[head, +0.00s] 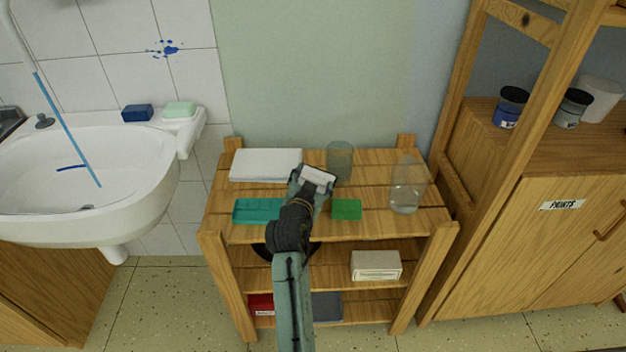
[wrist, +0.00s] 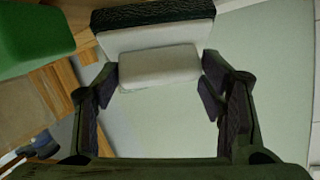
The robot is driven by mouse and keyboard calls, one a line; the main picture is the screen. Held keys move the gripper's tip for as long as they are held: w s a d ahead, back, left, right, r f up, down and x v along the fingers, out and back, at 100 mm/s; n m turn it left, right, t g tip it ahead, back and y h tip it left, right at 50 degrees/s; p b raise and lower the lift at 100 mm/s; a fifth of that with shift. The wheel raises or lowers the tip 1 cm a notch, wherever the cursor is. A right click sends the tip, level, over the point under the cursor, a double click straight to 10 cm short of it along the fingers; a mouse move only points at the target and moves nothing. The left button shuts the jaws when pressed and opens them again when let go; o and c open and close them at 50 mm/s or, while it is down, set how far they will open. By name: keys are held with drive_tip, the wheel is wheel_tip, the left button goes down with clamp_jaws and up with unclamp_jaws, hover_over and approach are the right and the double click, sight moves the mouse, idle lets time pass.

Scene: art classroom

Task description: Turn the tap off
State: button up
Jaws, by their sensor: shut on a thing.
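A white sink (head: 150,190) is at the left in the head view. A pale spout (head: 20,40) comes down at its upper left, and a thin blue stream of water (head: 68,130) falls from it into the basin. A small grey knob-like fitting (head: 41,122) sits on the sink's back rim; I cannot tell whether it is the tap handle. My gripper (head: 318,180) is over the wooden shelf unit, well right of the sink. It is shut on a white block with a dark part (wrist: 160,65), whose sides lie between the fingers in the wrist view.
The shelf top (head: 390,222) bears white paper (head: 265,164), a teal box (head: 257,210), a green block (head: 347,209), a grey glass (head: 340,160) and a clear jar (head: 407,185). Blue (head: 137,113) and pale green (head: 180,109) blocks lie by the sink. A wooden cabinet (head: 545,240) stands right.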

drive_tip(key=shift+f, duration=0.15)
drive_tip(key=o, duration=1.3)
drive_tip(key=shift+r, duration=0.25)
drive_tip(key=shift+b+v, duration=1.1)
drive_tip(key=shift+v, duration=4.9)
drive_tip(key=shift+a, duration=0.1)
